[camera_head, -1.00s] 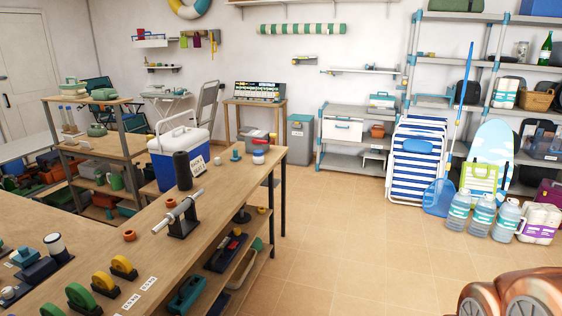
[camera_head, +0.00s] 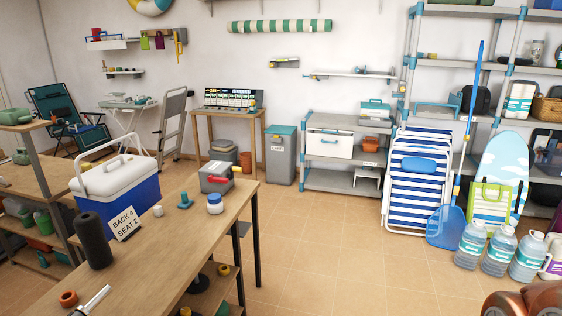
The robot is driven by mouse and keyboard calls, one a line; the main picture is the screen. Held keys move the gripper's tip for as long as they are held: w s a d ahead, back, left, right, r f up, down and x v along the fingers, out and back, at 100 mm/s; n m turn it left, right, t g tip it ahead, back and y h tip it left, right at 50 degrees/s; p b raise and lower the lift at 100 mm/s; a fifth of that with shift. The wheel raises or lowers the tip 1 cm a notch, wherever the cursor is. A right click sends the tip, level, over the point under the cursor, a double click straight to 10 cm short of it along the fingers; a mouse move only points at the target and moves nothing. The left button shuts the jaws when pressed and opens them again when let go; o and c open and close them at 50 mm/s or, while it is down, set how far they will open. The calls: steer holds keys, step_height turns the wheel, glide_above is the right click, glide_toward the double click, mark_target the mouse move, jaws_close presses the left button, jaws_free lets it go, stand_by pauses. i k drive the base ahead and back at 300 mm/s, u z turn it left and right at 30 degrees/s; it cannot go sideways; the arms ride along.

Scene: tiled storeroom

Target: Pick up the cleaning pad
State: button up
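I cannot pick out a cleaning pad with certainty in this view. Many small items on the benches and shelves are too small to tell apart. My gripper is not in view, so I cannot see whether it is open or holds anything.
A wooden workbench (camera_head: 165,228) fills the lower left. It bears a dark cylinder (camera_head: 93,241), a card, a grey box (camera_head: 217,177) and a white-and-blue jar (camera_head: 215,203). A blue cooler (camera_head: 118,190) stands behind. Striped folded chairs (camera_head: 415,180) and water bottles (camera_head: 500,250) stand right. Tiled floor (camera_head: 330,255) is open.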

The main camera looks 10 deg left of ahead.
mark_target(85, 167)
steer(key=z, duration=0.05)
steer(key=i, duration=3.4)
steer(key=u, duration=0.15)
steer(key=i, duration=1.7)
steer(key=u, duration=0.65)
steer(key=i, duration=1.3)
steer(key=u, duration=1.95)
steer(key=i, duration=0.9)
steer(key=u, duration=1)
steer(key=i, duration=0.5)
steer(key=u, duration=0.35)
steer(key=k, duration=0.2)
steer(key=u, duration=0.05)
